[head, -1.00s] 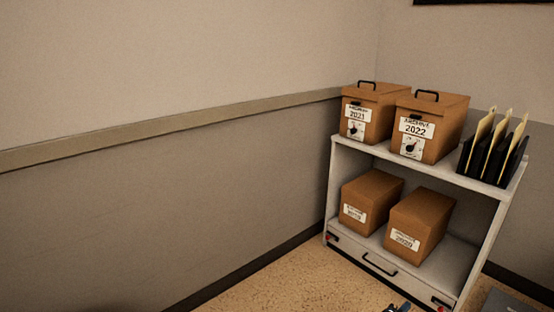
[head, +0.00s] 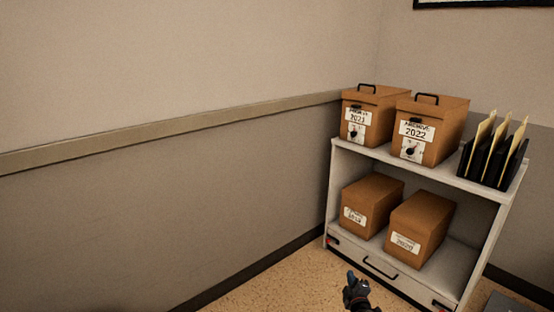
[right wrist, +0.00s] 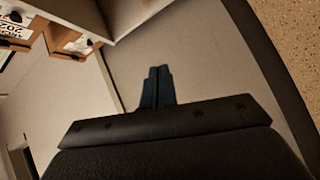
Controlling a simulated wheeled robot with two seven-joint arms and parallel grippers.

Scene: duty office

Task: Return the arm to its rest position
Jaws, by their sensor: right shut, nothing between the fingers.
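My right gripper (head: 351,279) shows at the bottom of the head view, in front of the shelf unit's drawer and apart from its handle as far as I can tell. In the right wrist view its two dark fingers (right wrist: 157,86) lie together with nothing between them. My left gripper is in neither view.
A grey shelf unit (head: 430,169) stands in the corner. Boxes marked 2021 (head: 385,117) and 2022 (head: 443,135) and a black file rack (head: 492,163) are on top. Two brown boxes (head: 373,205) sit below, above a drawer with a black handle (head: 380,268). Speckled floor (head: 290,285) lies open to the left.

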